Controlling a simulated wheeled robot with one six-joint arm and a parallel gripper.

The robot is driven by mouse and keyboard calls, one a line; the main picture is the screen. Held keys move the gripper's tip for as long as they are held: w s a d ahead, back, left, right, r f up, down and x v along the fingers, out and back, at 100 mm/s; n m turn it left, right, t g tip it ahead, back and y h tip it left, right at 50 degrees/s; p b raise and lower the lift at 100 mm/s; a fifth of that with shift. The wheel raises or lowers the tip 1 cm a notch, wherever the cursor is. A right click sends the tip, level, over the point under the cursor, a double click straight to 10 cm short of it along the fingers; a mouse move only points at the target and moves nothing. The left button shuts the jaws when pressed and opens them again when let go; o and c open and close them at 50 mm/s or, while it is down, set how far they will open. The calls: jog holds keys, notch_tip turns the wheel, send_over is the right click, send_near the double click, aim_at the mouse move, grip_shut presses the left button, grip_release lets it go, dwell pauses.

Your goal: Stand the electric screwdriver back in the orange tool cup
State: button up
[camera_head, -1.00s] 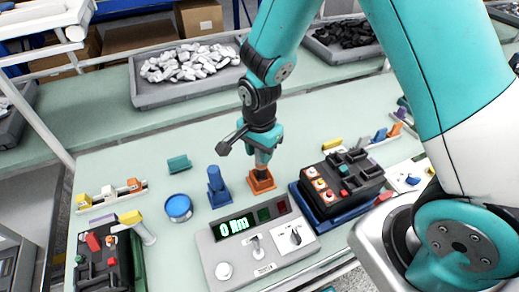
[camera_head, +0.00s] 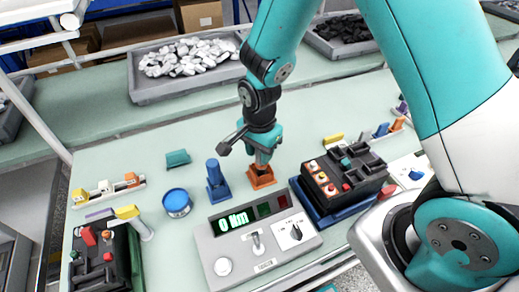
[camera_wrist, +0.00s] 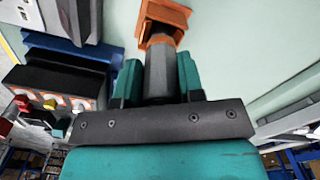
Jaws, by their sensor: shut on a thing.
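The orange tool cup (camera_head: 262,180) stands on the pale green bench, behind the grey display panel. My gripper (camera_head: 263,157) is directly above it, pointing down. In the wrist view my gripper (camera_wrist: 158,80) is shut on the dark grey body of the electric screwdriver (camera_wrist: 159,72), between two teal fingers. The screwdriver's far end meets the orange tool cup, which also shows in the wrist view (camera_wrist: 165,12). It looks lined up with the cup's mouth; how deep it sits is hidden.
A blue holder with an upright blue cylinder (camera_head: 216,178) stands close left of the cup. A black breaker unit (camera_head: 345,170) on a blue base is close right. The grey panel (camera_head: 258,243) reads 0 Nm. A blue tin (camera_head: 177,203) is farther left.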

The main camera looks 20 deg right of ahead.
jog(key=shift+f, duration=0.15)
jog(key=o, duration=1)
notch_tip(320, 180, up, 18)
jog(key=b, duration=0.1)
jog(key=shift+f+b, duration=0.2)
jog(key=shift+b, duration=0.15)
jog(key=s+a+r+n+y, duration=0.2)
jog(key=s+n, duration=0.7)
jog(key=s+a+r+n+y, duration=0.2)
jog(key=s+n, duration=0.7)
jog(key=n, duration=0.1)
